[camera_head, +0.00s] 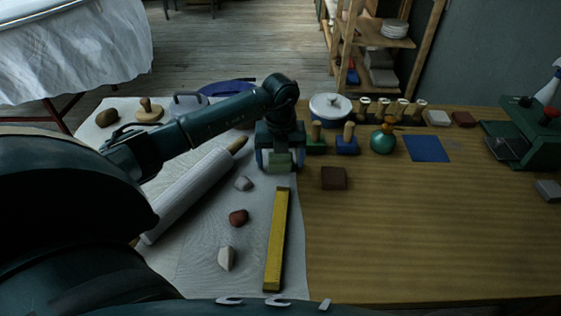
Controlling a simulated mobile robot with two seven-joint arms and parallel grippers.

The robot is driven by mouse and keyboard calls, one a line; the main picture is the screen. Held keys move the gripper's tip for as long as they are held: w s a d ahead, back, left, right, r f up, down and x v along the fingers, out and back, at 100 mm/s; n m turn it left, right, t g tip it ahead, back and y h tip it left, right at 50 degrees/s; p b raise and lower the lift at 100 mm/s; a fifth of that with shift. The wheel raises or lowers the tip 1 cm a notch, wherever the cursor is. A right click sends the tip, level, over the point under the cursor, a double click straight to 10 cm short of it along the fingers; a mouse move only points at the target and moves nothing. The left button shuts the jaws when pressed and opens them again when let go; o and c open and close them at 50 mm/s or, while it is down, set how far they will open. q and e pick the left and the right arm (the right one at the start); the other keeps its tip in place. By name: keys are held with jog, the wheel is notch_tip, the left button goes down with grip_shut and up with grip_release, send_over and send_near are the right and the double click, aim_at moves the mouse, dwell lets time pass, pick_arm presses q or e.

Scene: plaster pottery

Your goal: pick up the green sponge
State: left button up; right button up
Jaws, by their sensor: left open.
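The green sponge (280,161) is a small pale green block near the back right edge of the white cloth. My left gripper (280,157) comes in from the left and points down over it. Its jaws are open, with one finger on each side of the sponge. I cannot tell whether the fingers touch it. The gripper body hides the sponge's back part. My right gripper is not in view.
A brown block (334,178) and wooden-handled stamps (347,142) stand close right of the gripper. A rolling pin (190,193) lies left. A yellow bar (277,240) and several lumps (238,217) lie in front. The table's front right (420,240) is clear.

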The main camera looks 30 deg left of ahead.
aim_at(280, 156)
pick_arm(q)
jog(key=c, duration=1.1)
jog(key=shift+o, duration=0.2)
notch_tip(280, 156, up, 10)
jog(key=shift+r+p, duration=0.1)
jog(key=shift+p, duration=0.2)
